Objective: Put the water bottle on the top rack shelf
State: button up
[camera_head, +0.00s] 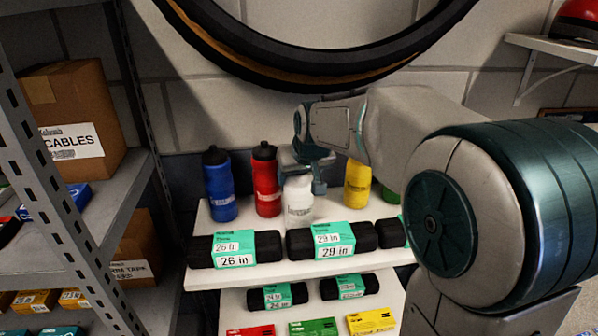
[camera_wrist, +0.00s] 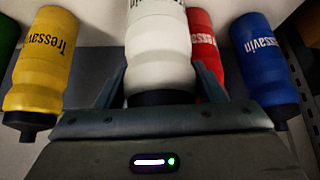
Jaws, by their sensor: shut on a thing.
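Several water bottles stand in a row on the top rack shelf (camera_head: 333,209): a blue bottle (camera_head: 220,184), a red bottle (camera_head: 265,180), a white bottle (camera_head: 299,201) and a yellow bottle (camera_head: 357,184). My gripper (camera_head: 306,182) is at the top of the white bottle, shut on it. In the wrist view the white bottle (camera_wrist: 160,45) sits between the two fingers (camera_wrist: 155,88), its dark cap toward the palm. The white bottle is upright and looks to be at the shelf; I cannot tell whether its base touches. My arm hides part of a green bottle (camera_head: 391,194) at right.
A lower shelf holds more tubes (camera_head: 277,296) and small boxes. A metal rack (camera_head: 75,215) with cardboard boxes (camera_head: 75,118) stands at left. A tyre (camera_head: 310,75) hangs on the wall above.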

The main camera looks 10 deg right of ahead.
jog(key=shift+f, duration=0.15)
jog(key=o, duration=1.3)
